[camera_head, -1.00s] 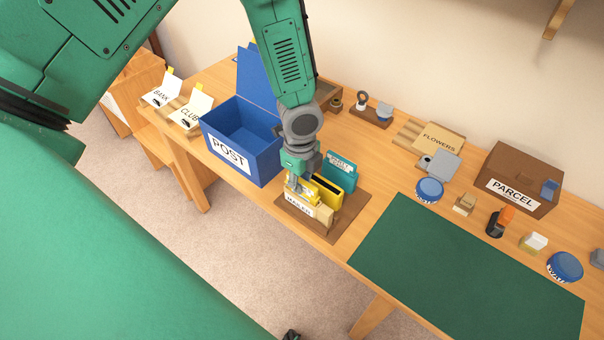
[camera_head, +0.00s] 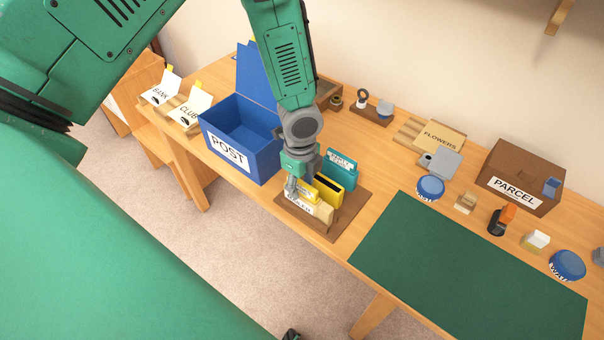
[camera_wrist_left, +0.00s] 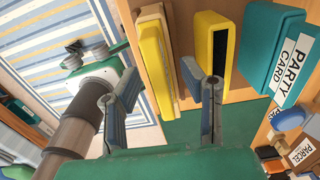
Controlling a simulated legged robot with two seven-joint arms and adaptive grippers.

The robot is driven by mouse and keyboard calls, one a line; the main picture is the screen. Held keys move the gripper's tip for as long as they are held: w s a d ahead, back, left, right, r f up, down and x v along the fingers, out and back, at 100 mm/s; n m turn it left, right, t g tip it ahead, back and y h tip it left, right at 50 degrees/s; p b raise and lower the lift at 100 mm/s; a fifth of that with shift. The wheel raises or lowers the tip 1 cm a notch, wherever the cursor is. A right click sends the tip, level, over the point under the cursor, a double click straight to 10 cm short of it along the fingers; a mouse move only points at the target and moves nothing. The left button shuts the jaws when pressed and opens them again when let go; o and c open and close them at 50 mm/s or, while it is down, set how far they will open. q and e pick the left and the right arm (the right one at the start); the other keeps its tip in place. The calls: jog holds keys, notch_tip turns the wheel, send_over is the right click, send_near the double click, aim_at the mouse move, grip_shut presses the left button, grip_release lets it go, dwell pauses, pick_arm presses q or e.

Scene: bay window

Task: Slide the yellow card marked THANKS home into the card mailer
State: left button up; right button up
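The cream card mailer (camera_head: 322,213), its front label partly covered by a finger, stands in the brown rack on the desk. The yellow card (camera_head: 307,196) stands upright in it, its lower part hidden; its lettering is too small to read. It also shows in the wrist view (camera_wrist_left: 153,66), beside the cream mailer wall (camera_wrist_left: 152,14). My left gripper (camera_head: 303,183) is right over the mailer, pointing down. In the wrist view its two fingers (camera_wrist_left: 162,88) are spread apart, one to each side of the yellow card, with gaps between.
A yellow holder with a dark slot (camera_head: 329,193) and a teal party card (camera_head: 342,172) stand close behind the mailer. The blue POST box (camera_head: 257,162) is left. The green mat (camera_head: 460,265) at right is clear. The brown PARCEL box (camera_head: 521,170) is farther right.

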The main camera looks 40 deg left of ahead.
pick_arm(q)
jog(key=shift+r, duration=0.1)
jog(key=shift+r, duration=0.25)
notch_tip(320, 180, up, 11)
jog(key=shift+r, duration=0.1)
dwell(0.3)
dwell(0.5)
jog(key=s+d+f+n+h+b, duration=0.15)
jog(key=s+f+n+b, duration=0.25)
jog(key=s+f+n, duration=0.5)
jog(key=s+d+f+n+b, duration=0.25)
jog(key=s+f, duration=0.45)
jog(key=f, duration=0.6)
jog(key=s+a+f+n+y+b, duration=0.1)
jog(key=s+a+f+n+b, duration=0.1)
jog(key=s+a+f+n, duration=0.2)
jog(key=s+n, duration=0.2)
jog(key=shift+s+a+n+t+y+b, duration=0.15)
jog(key=shift+s+n+t+y+b, duration=0.15)
jog(key=shift+n+y+b, duration=0.1)
